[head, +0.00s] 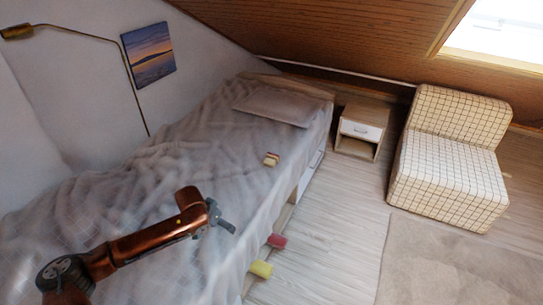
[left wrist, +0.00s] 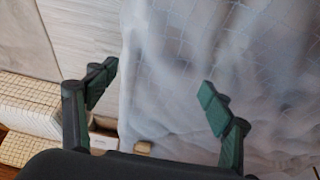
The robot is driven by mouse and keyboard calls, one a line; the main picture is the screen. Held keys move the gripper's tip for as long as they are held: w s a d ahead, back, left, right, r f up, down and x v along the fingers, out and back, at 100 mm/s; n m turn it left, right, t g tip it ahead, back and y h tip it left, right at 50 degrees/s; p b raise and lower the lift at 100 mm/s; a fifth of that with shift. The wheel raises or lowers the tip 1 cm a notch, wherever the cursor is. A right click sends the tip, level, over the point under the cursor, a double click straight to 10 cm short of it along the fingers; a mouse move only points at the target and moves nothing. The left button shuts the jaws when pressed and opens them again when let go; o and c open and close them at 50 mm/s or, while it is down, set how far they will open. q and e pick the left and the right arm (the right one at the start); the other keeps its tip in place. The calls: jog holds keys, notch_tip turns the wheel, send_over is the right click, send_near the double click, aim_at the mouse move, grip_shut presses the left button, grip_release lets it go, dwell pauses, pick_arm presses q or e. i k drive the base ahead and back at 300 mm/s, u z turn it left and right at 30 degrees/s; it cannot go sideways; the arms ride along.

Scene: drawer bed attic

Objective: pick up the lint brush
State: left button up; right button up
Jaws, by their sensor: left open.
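A small block-shaped item (head: 271,159) in tan, white and dark red lies on the bed near its right edge, below the pillow. It may be the lint brush; it is too small to tell. It seems to be the small tan item in the left wrist view (left wrist: 144,147), low in the picture. My left gripper (head: 224,217) is over the near part of the bed, well short of that item. Its fingers are spread with nothing between them, as the left wrist view (left wrist: 158,90) shows. My right gripper is not in view.
A red item (head: 277,241) and a yellow item (head: 261,269) show beside the bed's right side. The bed (head: 150,190) has a rumpled grey cover and a pillow (head: 278,104). A nightstand (head: 361,131) and a checked chair (head: 448,165) stand right. Floor between is clear.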

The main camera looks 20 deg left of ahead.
aim_at(273, 158)
jog(key=z, duration=0.05)
jog(key=i, duration=1.7)
